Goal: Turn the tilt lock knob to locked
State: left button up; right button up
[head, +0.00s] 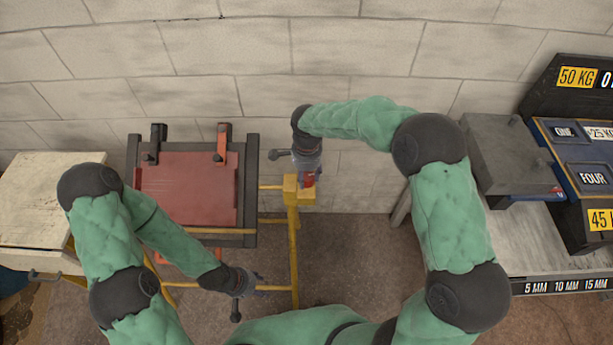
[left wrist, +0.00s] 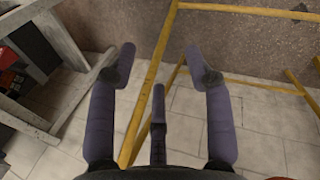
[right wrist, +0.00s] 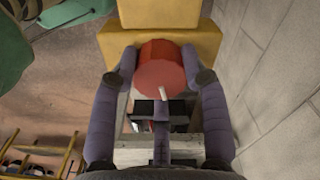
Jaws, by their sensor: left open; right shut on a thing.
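The tilt lock knob (right wrist: 160,72) is a round red knob on a yellow block (right wrist: 160,38), with a short white mark at the lower edge of its face in the right wrist view. In the head view the knob (head: 309,180) shows as a small red patch beside the yellow block (head: 291,192). My right gripper (right wrist: 162,66) is shut on the knob, one finger on each side. My left gripper (head: 262,284) is open and empty, low beside the yellow frame; its spread fingers (left wrist: 162,60) show in the left wrist view. Any lock labels are not readable.
A dark frame with a red panel (head: 188,190) stands on yellow rails (head: 294,255). A pale cabinet (head: 40,200) is at the left. A bench (head: 545,240) with weight-marked blocks is at the right. A block wall (head: 340,50) closes the back.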

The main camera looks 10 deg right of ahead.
aim_at(308, 175)
jog(key=shift+w+d+m, duration=0.1)
jog(key=shift+m, duration=0.5)
jog(key=o, duration=1.2)
jog(key=shift+d, duration=0.1)
jog(key=shift+c, duration=0.2)
notch_tip(308, 175, up, 12)
